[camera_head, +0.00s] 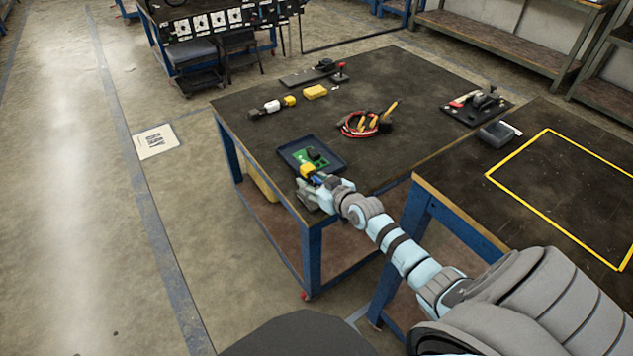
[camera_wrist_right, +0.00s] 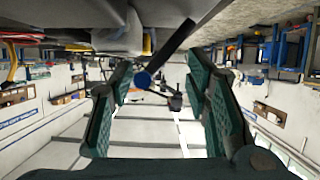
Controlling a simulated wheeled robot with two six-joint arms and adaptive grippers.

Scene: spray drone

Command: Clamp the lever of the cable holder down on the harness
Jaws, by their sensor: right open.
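My right gripper (camera_head: 310,190) is at the near corner of the dark table, beside the tray. In the right wrist view its two green-padded fingers (camera_wrist_right: 165,90) are spread apart. A dark bar with a round blue end (camera_wrist_right: 143,78) reaches between the fingers, apparently the cable holder's lever. It does not look gripped, and I cannot tell whether it touches a finger. A yellow piece (camera_head: 307,171) shows just beyond the gripper. The rest of the holder and any harness in it are hidden or too small to tell. My left gripper is not in view.
A dark tray (camera_head: 335,157) with a green board (camera_head: 311,157) lies by the gripper. A red and yellow tool bundle (camera_head: 368,122) lies mid-table. A second table (camera_head: 460,200) with a yellow outline adjoins at right.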

